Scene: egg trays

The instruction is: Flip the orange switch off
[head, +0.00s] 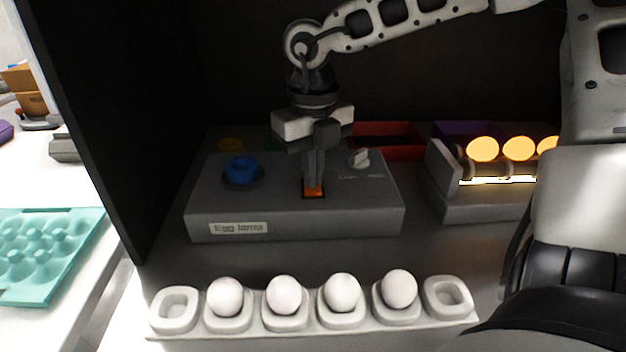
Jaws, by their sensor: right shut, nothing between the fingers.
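The orange switch (314,192) is set in the top of the grey egg lamp box (290,222), in a dark square recess. My right gripper (313,182) points straight down with its fingertips at the switch and covers its back part. Its fingers are shut with nothing between them. Whether the tips press on the switch or hover just above it, I cannot tell. My left gripper is not in view.
A blue knob (241,170) and a small white dial (359,158) flank the switch. A white egg holder (262,326) with several eggs stands in front. Red (388,137) and purple bins (462,130) sit behind. A dark wall (100,110) stands left, with a teal egg tray (45,255) beyond it.

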